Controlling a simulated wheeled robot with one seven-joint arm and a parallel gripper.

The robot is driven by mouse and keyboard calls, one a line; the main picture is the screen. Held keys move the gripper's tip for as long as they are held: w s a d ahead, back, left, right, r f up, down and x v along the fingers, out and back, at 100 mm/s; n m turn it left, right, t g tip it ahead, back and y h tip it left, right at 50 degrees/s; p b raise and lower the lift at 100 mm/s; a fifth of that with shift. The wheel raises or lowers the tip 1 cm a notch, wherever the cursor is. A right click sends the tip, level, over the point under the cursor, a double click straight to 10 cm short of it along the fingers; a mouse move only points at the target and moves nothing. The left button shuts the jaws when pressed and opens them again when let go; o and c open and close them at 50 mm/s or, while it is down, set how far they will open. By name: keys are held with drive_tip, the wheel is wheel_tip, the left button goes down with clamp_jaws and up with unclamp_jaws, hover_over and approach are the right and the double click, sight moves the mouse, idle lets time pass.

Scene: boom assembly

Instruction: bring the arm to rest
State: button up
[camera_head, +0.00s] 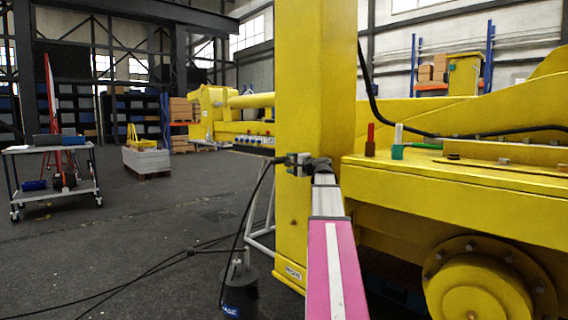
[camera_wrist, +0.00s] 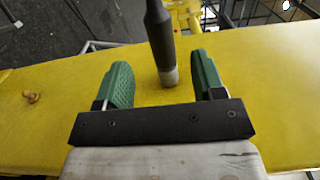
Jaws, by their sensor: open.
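My gripper (camera_wrist: 160,62) shows in the wrist view with its two green fingers apart. A dark grey cylinder (camera_wrist: 161,38) with a lighter grey end lies in the picture between the fingers. It touches neither finger in the picture, and its upper end is cut off. A yellow surface (camera_wrist: 60,130) is behind the fingers. In the head view my pink and silver arm (camera_head: 333,255) reaches up beside a yellow column (camera_head: 312,90). My fingers cannot be made out there.
A yellow machine deck (camera_head: 480,185) on the right carries a red item (camera_head: 370,140) and a white-and-green item (camera_head: 398,143). A trolley (camera_head: 50,190) stands at the left. Cables (camera_head: 150,270) cross the dark floor, which is otherwise largely clear at left. A small orange knob (camera_wrist: 32,97) is on the yellow surface.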

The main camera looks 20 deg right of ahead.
drive_tip(key=shift+v, duration=1.6)
